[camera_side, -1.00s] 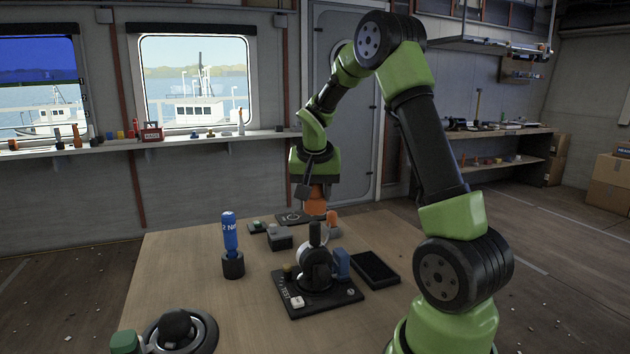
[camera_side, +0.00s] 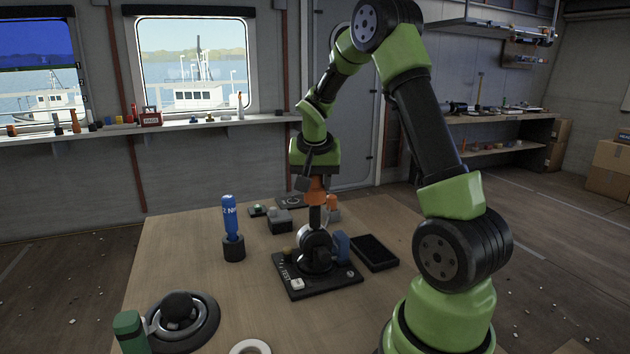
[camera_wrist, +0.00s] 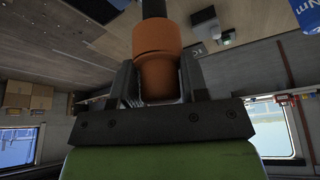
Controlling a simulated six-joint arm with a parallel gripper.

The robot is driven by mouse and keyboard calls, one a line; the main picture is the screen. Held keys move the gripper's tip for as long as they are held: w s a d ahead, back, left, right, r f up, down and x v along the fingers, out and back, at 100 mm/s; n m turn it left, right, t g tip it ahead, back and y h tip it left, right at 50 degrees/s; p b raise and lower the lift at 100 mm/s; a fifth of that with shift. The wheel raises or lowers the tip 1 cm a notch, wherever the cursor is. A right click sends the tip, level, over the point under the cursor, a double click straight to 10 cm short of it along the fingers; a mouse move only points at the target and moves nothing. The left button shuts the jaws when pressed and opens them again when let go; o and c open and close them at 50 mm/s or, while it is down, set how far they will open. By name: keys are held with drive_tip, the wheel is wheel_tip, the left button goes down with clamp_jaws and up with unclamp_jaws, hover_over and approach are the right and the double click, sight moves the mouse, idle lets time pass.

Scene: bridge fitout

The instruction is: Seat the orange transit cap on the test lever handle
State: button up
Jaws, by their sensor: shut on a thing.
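My gripper (camera_side: 316,182) is shut on the orange transit cap, holding it above the black test panel (camera_side: 340,280). The cap (camera_wrist: 157,48) fills the space between the jaws in the wrist view. The test lever stands upright on the panel, and its dark handle (camera_side: 316,216) shows directly below the cap in the side view. In the wrist view the handle (camera_wrist: 153,8) emerges in line beyond the cap's far end. Cap and handle appear to meet, but how far the cap is over the handle is hidden.
A blue tool (camera_side: 230,218) stands in a black holder left of the panel. A black tray (camera_side: 375,252) lies to its right. Small grey blocks (camera_side: 280,222) and another orange piece (camera_side: 333,204) are behind. A round dark control (camera_side: 180,318) sits at the front left.

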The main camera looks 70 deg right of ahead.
sight(315, 189)
drive_tip(key=shift+f, duration=1.35)
drive_tip(key=shift+f, duration=0.2)
drive_tip(key=shift+f, duration=0.55)
drive_tip(key=o, duration=1)
drive_tip(key=shift+r, duration=0.1)
